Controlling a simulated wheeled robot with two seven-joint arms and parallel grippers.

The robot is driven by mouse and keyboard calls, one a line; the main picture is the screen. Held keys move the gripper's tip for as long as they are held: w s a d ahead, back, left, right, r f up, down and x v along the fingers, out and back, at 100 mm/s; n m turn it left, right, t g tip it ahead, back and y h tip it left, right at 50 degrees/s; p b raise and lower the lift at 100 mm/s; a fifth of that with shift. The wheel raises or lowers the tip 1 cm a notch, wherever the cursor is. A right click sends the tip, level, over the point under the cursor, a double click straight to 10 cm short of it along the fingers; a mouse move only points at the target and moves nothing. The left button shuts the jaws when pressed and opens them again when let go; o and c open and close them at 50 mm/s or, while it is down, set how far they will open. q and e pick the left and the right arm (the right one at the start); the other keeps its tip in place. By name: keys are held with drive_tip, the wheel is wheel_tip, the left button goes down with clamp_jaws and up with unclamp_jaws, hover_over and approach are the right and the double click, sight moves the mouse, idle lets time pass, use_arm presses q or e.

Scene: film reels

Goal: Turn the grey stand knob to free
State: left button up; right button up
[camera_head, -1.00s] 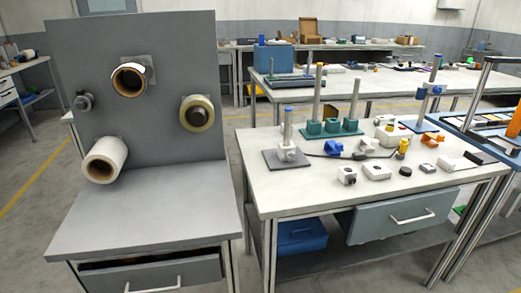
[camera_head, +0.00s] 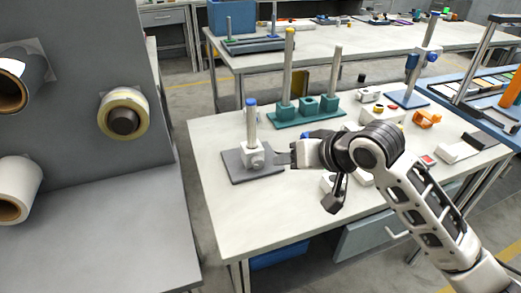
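The grey stand (camera_head: 236,172) is on the near white table. It has a flat grey base, an upright post with a blue top (camera_head: 251,103) and a white block low on the post. A pale round knob (camera_head: 257,160) faces front on that block. My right gripper (camera_head: 278,158) comes in from the right, low over the base, with its fingertips just right of the knob. Whether they touch the knob, and how far apart the fingers are, I cannot tell. The knob's setting is not readable. My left gripper is not in view.
A green rack (camera_head: 308,112) with tall posts stands behind the gripper. A blue-based stand (camera_head: 410,98) and an orange part (camera_head: 427,118) are at the right. My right arm covers some small white boxes. The table's front left is clear. A grey panel with rolls stands left.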

drive_tip(key=b, duration=0.1)
approach(259, 163)
drive_tip(key=x, duration=0.9)
drive_tip(key=c, duration=1)
